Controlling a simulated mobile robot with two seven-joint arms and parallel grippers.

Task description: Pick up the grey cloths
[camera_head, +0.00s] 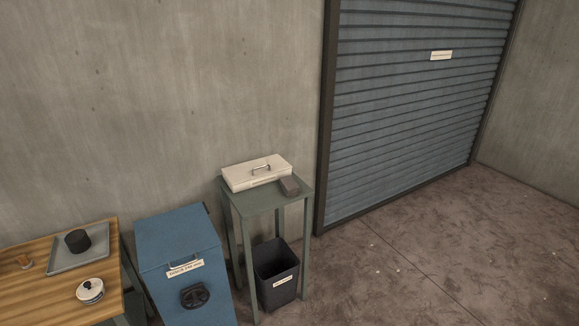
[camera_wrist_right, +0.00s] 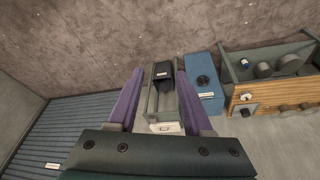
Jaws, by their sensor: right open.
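My left gripper is not in view.
A dark bin (camera_head: 276,272) stands under the stand. A blue chest (camera_head: 178,245) is left of it. A wooden table (camera_head: 50,289) with a grey tray (camera_head: 64,259), a dark pot and a white lidded jar (camera_head: 90,290) is at far left. Open floor lies right, before the shutter (camera_head: 415,100).

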